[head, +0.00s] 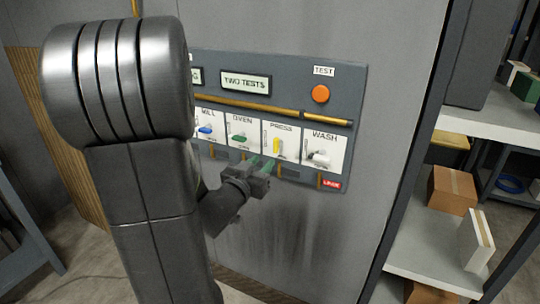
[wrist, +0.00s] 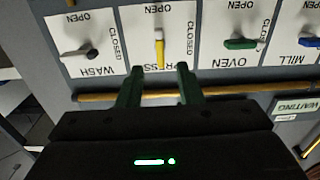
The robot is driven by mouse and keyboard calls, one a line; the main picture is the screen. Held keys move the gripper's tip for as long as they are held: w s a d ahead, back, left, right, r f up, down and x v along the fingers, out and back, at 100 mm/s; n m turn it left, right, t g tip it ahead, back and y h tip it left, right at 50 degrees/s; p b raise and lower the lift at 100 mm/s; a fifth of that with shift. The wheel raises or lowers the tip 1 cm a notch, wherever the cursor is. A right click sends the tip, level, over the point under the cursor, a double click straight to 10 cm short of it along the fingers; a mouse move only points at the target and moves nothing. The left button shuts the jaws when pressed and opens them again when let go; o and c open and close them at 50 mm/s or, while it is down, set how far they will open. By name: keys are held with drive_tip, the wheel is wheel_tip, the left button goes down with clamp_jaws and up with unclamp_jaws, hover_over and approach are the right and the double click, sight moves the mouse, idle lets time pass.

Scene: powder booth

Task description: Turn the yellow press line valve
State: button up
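The yellow press line valve handle (head: 277,146) stands upright on its white PRESS plate, between the oven and wash valves. In the wrist view, which shows the panel upside down, the yellow handle (wrist: 159,46) also runs vertically, beside the word CLOSED and with OPEN at its far end. My gripper (head: 261,163) is just below the valve row in the head view. In the wrist view my gripper (wrist: 159,70) has its two green fingers apart, with the yellow handle lined up with the gap between them. Nothing is between the fingers; the handle appears beyond their tips.
A green oven lever (head: 238,138) and a blue mill lever (head: 205,129) lie sideways. A wash valve (head: 318,158) is on the other side. An orange TEST button (head: 320,94) sits above. A brass pipe (wrist: 100,96) crosses beneath the fingers in the wrist view. Shelves (head: 425,262) stand right.

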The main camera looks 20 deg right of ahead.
sight(274, 149)
drive_tip(key=shift+v, duration=2)
drive_tip(key=x, duration=1.3)
drive_tip(key=shift+w+d+p, duration=0.25)
drive_tip(key=shift+d+p, duration=0.05)
drive_tip(key=shift+a, duration=0.1)
